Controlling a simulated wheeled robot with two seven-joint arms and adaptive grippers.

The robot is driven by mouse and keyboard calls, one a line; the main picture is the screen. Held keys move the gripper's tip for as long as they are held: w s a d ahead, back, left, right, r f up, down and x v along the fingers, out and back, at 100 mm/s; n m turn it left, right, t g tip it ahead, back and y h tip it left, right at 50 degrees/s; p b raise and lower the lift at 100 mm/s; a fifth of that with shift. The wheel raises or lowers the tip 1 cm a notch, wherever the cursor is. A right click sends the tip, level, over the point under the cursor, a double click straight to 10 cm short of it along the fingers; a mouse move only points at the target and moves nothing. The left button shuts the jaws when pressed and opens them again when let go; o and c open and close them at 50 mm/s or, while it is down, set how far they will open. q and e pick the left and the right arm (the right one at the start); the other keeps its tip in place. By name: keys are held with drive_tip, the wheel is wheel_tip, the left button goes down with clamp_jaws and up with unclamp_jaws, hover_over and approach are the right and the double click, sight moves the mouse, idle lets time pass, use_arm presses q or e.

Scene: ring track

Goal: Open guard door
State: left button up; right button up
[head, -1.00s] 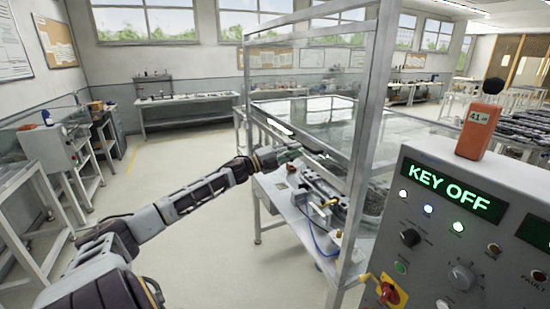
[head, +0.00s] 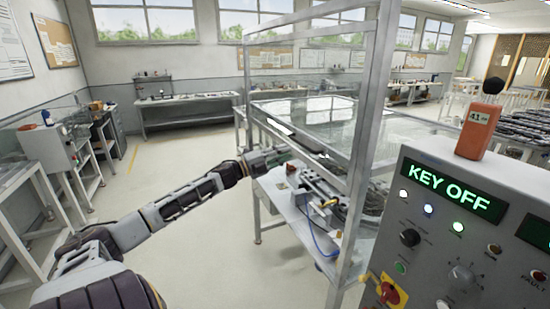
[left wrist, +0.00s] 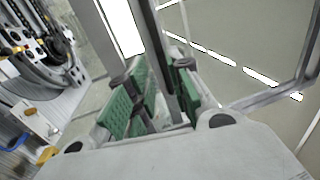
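The guard is a clear-panelled enclosure with a grey frame (head: 361,150) in the head view, over a machine on a white table. My left gripper (head: 281,159) is at its near left side, level with the lower rail. In the left wrist view a grey bar (left wrist: 164,55) of the guard runs deep between the green finger pads of my left gripper (left wrist: 165,88). The pads lie close on both sides of it, and the gripper looks shut on it. Exact contact is partly hidden. My right gripper is not in view.
A control panel (head: 470,235) reading KEY OFF stands at the right, with a red and yellow switch (head: 389,293) and an orange device (head: 478,131) on top. A bench (head: 190,104) stands at the back. The floor left of the guard is clear.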

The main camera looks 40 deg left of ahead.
use_arm(q)
drive_tip(key=shift+v, duration=1.6)
